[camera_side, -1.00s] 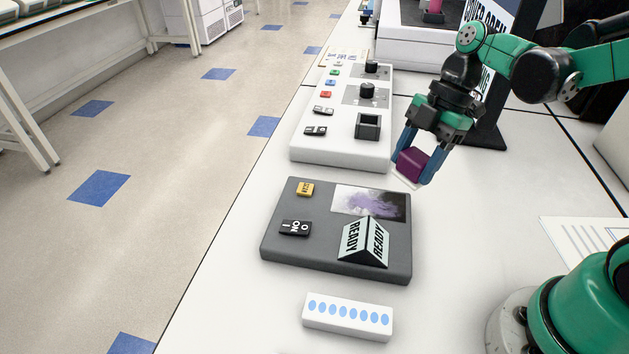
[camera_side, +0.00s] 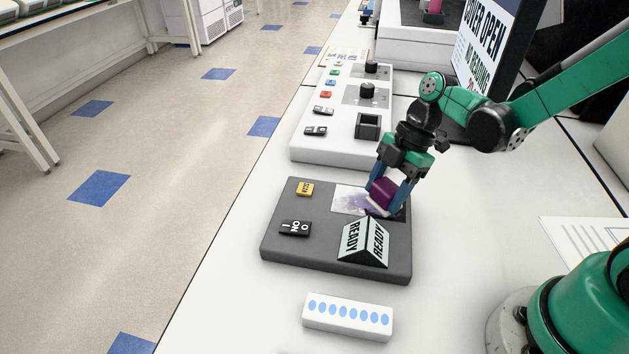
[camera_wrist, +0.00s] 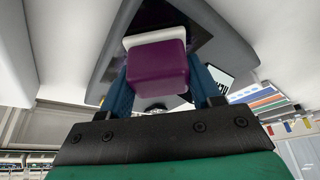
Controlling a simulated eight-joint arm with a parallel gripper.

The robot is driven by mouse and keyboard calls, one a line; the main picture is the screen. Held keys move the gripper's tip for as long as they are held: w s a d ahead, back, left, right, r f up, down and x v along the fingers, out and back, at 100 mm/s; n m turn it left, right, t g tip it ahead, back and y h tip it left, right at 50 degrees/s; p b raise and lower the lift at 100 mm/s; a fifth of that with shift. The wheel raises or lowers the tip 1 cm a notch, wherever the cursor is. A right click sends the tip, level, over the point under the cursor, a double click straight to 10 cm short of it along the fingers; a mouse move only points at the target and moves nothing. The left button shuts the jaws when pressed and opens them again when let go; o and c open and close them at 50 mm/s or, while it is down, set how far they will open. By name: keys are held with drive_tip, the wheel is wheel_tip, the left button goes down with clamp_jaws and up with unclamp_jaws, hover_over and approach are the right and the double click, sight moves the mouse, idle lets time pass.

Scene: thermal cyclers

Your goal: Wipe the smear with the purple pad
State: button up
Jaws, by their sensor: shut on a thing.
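The purple pad (camera_side: 383,191) is held between the blue fingers of my gripper (camera_side: 386,198). In the wrist view the pad (camera_wrist: 157,68) shows a white layer on its far side, and my gripper (camera_wrist: 160,85) is shut on it. The smear (camera_side: 352,200) is a greyish purple stain on a pale panel at the upper right of the dark grey box (camera_side: 290,250). The pad is at the right part of this panel and hides some of the smear. I cannot tell for sure whether it touches the panel.
A tented READY sign (camera_side: 362,242) stands on the box just in front of the panel. A black switch (camera_side: 295,228) and a yellow button (camera_side: 305,189) are to its left. A white control box (camera_side: 340,148) lies behind, and a white strip with blue ovals (camera_side: 347,316) in front.

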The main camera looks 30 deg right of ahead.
sight(403, 208)
drive_tip(key=shift+w+a, duration=2.7)
drive_tip(key=shift+a, duration=0.05)
drive_tip(key=shift+s+d, duration=3.9)
wheel_tip(403, 208, up, 8)
drive_tip(key=shift+r, duration=0.15)
drive_tip(key=shift+w+a, duration=0.1)
drive_tip(key=shift+a, duration=0.05)
